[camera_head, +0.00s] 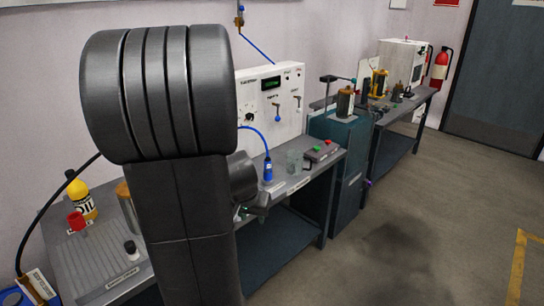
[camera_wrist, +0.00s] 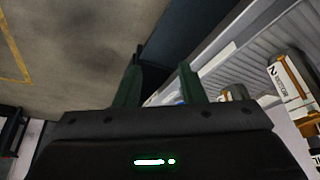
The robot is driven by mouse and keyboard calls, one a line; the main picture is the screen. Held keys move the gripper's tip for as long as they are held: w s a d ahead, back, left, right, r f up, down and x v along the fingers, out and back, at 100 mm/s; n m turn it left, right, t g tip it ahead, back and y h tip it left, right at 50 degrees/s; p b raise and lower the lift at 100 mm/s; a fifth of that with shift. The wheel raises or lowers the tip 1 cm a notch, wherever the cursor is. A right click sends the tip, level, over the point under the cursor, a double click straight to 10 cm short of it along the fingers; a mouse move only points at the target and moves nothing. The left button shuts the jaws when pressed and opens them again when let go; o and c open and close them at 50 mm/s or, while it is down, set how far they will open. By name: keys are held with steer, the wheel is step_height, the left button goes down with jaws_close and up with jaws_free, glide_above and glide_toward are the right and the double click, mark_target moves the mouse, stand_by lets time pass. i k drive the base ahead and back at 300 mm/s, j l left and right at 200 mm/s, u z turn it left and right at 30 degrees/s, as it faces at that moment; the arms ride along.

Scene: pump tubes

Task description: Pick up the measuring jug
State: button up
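A clear, see-through vessel (camera_head: 294,162), which looks like the measuring jug, stands upright on the grey workbench (camera_head: 312,170). In the head view my arm hides most of the gripper, which is near the bench's front edge, apart from the vessel. I cannot make out the vessel in the wrist view.
A white control panel (camera_head: 270,101) rises behind. Floor is clear at right.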

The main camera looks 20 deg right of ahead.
mark_target(299, 163)
steer(key=i+l, duration=0.25)
steer(key=i+l+u, duration=0.15)
steer(key=l, duration=0.35)
steer(key=i+l, duration=0.3)
steer(key=i+l+u, duration=0.1)
steer(key=i+l, duration=0.15)
steer(key=l, duration=0.2)
steer(key=i+l, duration=0.2)
steer(key=l, duration=0.25)
steer(key=j+u, duration=0.05)
